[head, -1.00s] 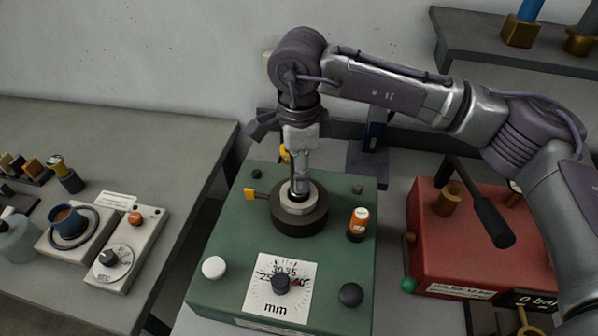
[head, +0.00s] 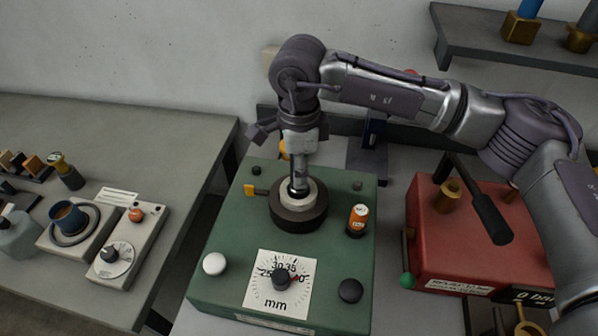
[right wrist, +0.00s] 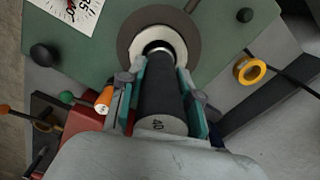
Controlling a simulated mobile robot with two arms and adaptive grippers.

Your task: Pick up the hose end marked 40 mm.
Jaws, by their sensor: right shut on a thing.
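My right gripper (head: 300,178) points down over the round black collar (head: 312,217) on top of the green machine (head: 232,262). In the right wrist view its teal fingers (right wrist: 170,92) are shut on a dark hose end (right wrist: 160,88), one on each side. The near face of the hose end is grey and marked 40. Its far tip lies at the pale inner ring (right wrist: 176,38) of the collar; I cannot tell whether the tip is inside the opening or just above it. In the head view the gripper mostly hides the hose end. My left gripper is not in view.
The machine top carries a dial marked mm (head: 265,295), a white knob (head: 214,264), a black knob (head: 350,290) and an orange-topped cylinder (head: 358,219). A red machine with a black lever (head: 490,215) stands at right. A grey bench (head: 150,140) with instruments is at left.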

